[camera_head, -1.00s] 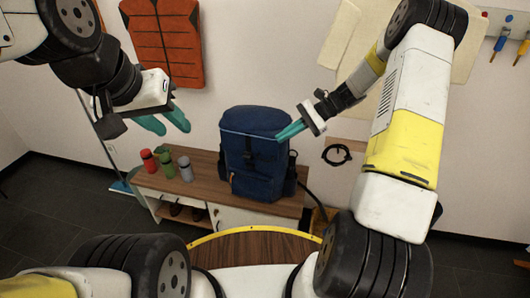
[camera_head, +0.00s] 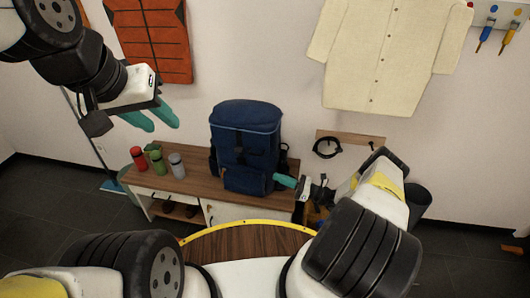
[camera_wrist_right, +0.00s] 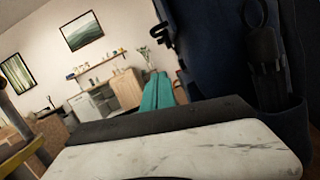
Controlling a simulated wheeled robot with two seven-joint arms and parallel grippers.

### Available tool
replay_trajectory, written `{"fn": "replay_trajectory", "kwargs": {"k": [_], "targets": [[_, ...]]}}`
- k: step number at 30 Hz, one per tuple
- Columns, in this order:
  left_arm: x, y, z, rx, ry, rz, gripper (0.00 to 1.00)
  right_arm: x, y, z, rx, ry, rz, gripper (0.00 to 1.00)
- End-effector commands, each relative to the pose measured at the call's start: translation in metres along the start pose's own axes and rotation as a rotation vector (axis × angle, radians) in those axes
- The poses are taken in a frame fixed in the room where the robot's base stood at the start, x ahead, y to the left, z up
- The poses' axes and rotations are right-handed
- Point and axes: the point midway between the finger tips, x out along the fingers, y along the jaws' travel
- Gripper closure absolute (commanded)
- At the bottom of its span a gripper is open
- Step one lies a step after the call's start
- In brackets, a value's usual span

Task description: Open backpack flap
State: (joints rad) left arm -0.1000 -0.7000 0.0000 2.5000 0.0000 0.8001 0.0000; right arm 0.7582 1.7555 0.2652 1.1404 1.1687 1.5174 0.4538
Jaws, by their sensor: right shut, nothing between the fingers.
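The blue backpack (camera_head: 245,140) stands upright on the wooden-topped bench (camera_head: 190,186). Its top flap lies closed over the front in the head view. My right gripper (camera_head: 284,181) is low at the backpack's right side, its teal fingers shut and empty. In the right wrist view the teal fingers (camera_wrist_right: 158,92) show together, with the dark side of the backpack (camera_wrist_right: 225,50) close on the right. I cannot tell whether they touch it. My left gripper (camera_head: 152,117) is raised at the upper left, well away from the backpack, with its teal fingers apart.
Red, green and grey bottles (camera_head: 157,161) stand on the bench left of the backpack. A round wooden table (camera_head: 245,243) with a yellow rim is in front of me.

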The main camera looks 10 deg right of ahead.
Motion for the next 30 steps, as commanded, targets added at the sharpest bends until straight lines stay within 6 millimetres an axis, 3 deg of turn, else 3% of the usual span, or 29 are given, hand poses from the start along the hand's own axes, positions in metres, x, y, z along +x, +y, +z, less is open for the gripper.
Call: {"fn": "replay_trajectory", "kwargs": {"k": [14,16,21,30], "targets": [[0.000,0.000,0.000,0.000,0.000,0.000,0.64,0.097,0.002,0.000,-0.001,0.002,0.007,1.00],[0.000,0.000,0.000,0.000,0.000,0.000,0.64,0.096,0.000,0.016,-0.004,0.003,0.003,1.00],[0.000,0.000,0.000,0.000,0.000,0.000,0.64,0.101,0.001,0.033,-0.003,0.004,0.004,1.00],[0.000,0.000,0.000,0.000,0.000,0.000,0.64,0.102,0.001,0.039,-0.001,0.003,0.003,1.00]]}}
